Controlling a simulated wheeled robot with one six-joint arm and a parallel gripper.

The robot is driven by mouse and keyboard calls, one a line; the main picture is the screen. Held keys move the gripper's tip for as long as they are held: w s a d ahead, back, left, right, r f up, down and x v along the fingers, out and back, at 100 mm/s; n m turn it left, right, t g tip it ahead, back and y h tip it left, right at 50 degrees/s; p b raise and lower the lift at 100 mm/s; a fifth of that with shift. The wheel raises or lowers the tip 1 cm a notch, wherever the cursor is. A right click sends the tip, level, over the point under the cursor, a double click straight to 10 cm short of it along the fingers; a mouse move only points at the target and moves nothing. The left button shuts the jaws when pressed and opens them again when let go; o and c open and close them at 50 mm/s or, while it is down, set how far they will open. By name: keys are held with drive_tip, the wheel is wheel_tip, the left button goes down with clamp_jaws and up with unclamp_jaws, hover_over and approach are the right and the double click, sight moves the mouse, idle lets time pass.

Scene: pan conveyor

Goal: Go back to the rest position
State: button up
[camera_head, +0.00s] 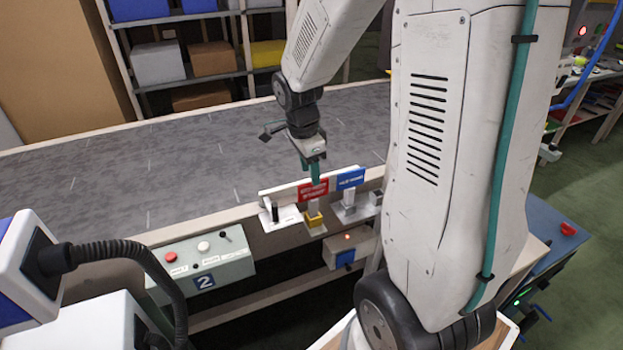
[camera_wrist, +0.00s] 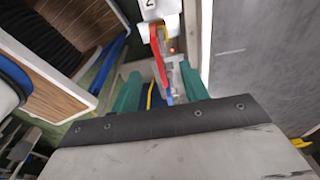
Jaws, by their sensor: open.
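My gripper (camera_head: 313,168) hangs from my arm, pointing down, just above the small rack at the conveyor's near edge. In the wrist view its two teal fingers (camera_wrist: 160,88) are spread apart, and I see no object held between them. The conveyor (camera_head: 180,165) is a wide, bare grey belt running across the picture behind the rack. My upper arm hides part of its right end.
The rack carries a red sign (camera_head: 313,192), a blue sign (camera_head: 350,180) and a yellow block (camera_head: 314,218). A control box (camera_head: 204,262) marked 2 stands left of it. Shelves (camera_head: 195,60) with boxes stand behind. A blue-topped cart (camera_head: 553,235) is at right.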

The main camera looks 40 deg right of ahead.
drive_tip(key=shift+r, duration=0.15)
idle(0.5)
drive_tip(key=shift+s+n, duration=0.15)
drive_tip(key=shift+n, duration=0.45)
drive_tip(key=s+a+r+n+t, duration=0.1)
drive_tip(key=s+a+r+n, duration=0.6)
drive_tip(key=s+n, duration=0.2)
drive_tip(key=s+a+r+n+y, duration=0.1)
drive_tip(key=s+a+r+n, duration=0.5)
drive_tip(key=s+n, duration=0.4)
drive_tip(key=shift+s+a+r+n+t, duration=0.25)
drive_tip(key=shift+a+r+n+t, duration=0.15)
drive_tip(key=shift+r+n, duration=0.1)
